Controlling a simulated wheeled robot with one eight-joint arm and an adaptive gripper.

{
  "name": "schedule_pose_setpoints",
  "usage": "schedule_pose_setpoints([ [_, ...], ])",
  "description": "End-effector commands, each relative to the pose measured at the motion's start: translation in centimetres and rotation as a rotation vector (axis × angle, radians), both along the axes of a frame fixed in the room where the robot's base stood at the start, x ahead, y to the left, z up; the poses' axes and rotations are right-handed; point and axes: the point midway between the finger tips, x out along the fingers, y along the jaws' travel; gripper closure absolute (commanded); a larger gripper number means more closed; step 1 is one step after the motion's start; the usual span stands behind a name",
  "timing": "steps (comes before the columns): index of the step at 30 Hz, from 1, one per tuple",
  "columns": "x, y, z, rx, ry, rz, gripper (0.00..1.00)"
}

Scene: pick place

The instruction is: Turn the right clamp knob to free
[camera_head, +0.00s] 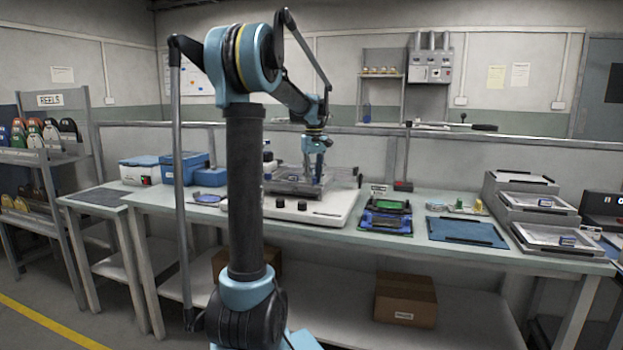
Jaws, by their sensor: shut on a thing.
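My gripper (318,174) points straight down over the white machine (342,212) on the bench. Its fingers are shut at the right part of the grey metal frame (290,186) on top of the machine. The right clamp knob is hidden between the fingers, so its turn angle cannot be told. Two small dark knobs, a left one (280,202) and a right one (302,206), sit on the machine's front, apart from the gripper.
Blue boxes (183,166) stand left of the machine. To its right lie a rack with a green board (388,212), a blue mat (466,232) and stepped grey trays (522,205). A rail (450,133) runs behind the bench. A cardboard box (405,298) sits on the lower shelf.

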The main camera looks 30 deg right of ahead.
Motion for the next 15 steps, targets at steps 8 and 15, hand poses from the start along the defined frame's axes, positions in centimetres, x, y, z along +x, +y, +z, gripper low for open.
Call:
schedule_pose_setpoints([
  [8, -0.03, 0.05, -0.02, 0.001, 0.001, -0.158, 1.0],
  [15, -0.03, 0.07, -0.02, 0.001, 0.001, -0.378, 1.0],
])
